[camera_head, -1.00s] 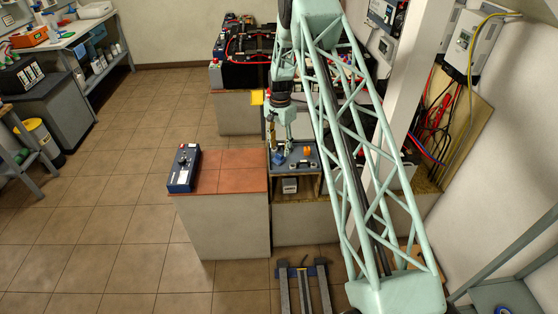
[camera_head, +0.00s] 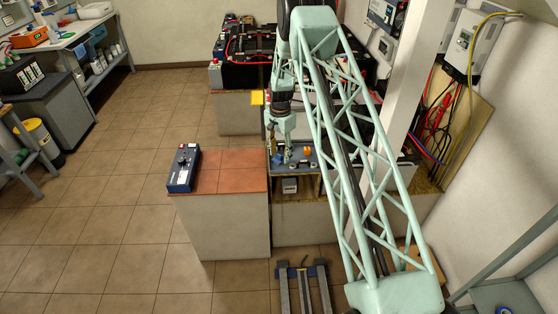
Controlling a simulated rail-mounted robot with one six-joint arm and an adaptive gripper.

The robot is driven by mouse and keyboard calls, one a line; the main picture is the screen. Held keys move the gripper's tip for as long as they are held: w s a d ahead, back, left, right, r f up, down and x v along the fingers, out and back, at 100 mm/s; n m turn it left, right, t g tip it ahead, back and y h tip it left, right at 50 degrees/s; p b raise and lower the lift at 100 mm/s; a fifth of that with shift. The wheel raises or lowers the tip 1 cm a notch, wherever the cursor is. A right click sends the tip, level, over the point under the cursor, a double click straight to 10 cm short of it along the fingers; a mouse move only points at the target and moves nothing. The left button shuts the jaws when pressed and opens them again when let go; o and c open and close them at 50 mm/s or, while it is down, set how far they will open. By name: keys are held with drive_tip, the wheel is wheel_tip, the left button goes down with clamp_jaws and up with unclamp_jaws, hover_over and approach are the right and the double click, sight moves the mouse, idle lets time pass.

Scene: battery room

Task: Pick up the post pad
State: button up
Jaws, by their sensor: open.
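My gripper (camera_head: 282,148) is small in the head view and hangs pointing down at the left part of a grey tray (camera_head: 310,168) on a bench. It is open. A small blue piece (camera_head: 278,158) lies at or just below the fingertips; I cannot tell whether they touch it. A small orange piece (camera_head: 306,151) sits on the tray to the right, apart from the gripper. I cannot tell at this size which piece is the post pad.
A blue meter box (camera_head: 183,168) stands on the red-tiled block top (camera_head: 232,170) to the left, which is otherwise clear. Black batteries with red cables (camera_head: 247,72) stand behind. A white post (camera_head: 408,75) and wall cables (camera_head: 435,120) are at the right.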

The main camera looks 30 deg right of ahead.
drive_tip(key=shift+f, duration=0.45)
drive_tip(key=shift+c, duration=0.6)
drive_tip(key=c, duration=0.8)
